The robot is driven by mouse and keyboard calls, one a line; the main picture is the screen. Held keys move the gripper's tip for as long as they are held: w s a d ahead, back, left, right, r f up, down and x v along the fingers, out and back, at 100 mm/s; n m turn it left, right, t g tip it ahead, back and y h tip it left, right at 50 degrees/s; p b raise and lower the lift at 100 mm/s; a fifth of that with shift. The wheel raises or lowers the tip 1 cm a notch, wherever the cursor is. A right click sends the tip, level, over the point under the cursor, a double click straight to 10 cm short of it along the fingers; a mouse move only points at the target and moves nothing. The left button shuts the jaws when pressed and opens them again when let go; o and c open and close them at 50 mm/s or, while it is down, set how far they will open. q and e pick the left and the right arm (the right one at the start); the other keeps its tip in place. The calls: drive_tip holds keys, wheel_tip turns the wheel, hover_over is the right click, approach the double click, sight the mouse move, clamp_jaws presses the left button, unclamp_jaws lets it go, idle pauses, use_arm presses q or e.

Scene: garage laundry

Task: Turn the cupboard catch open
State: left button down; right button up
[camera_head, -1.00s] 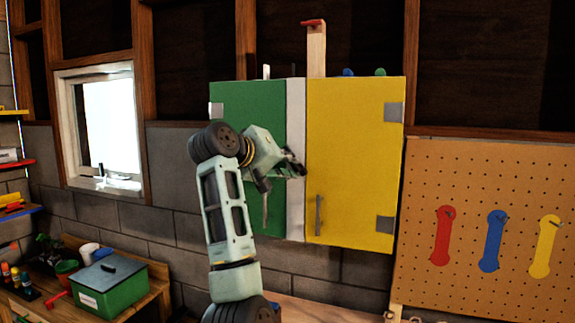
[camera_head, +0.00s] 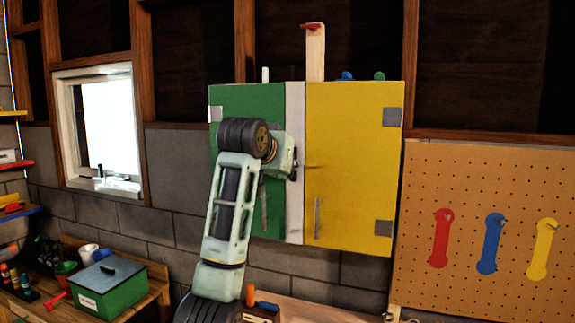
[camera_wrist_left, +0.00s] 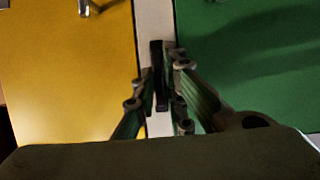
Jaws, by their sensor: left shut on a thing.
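The wall cupboard has a green door (camera_head: 232,105) on the left, a yellow door (camera_head: 355,150) on the right and a pale centre strip (camera_head: 295,110) between them. In the left wrist view the dark, bar-shaped catch (camera_wrist_left: 158,60) lies over this strip, roughly in line with it. My left gripper (camera_wrist_left: 163,78) is shut on the catch, with a finger on each side. In the head view the left gripper (camera_head: 294,172) is at the strip at mid-height, and my wrist hides most of the catch. Both doors look shut. My right gripper is out of view.
The yellow door has an upright handle (camera_head: 317,218) low by the strip. A pegboard (camera_head: 470,185) with coloured tools hangs at right. A green box (camera_head: 108,285) stands on a bench at lower left. An orange-handled item (camera_head: 250,295) lies below the cupboard.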

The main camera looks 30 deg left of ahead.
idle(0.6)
use_arm(q)
drive_tip(key=c, duration=1.9)
unclamp_jaws()
drive_tip(key=shift+d, duration=0.2)
drive_tip(key=shift+o, duration=0.2)
drive_tip(key=v, duration=1.2)
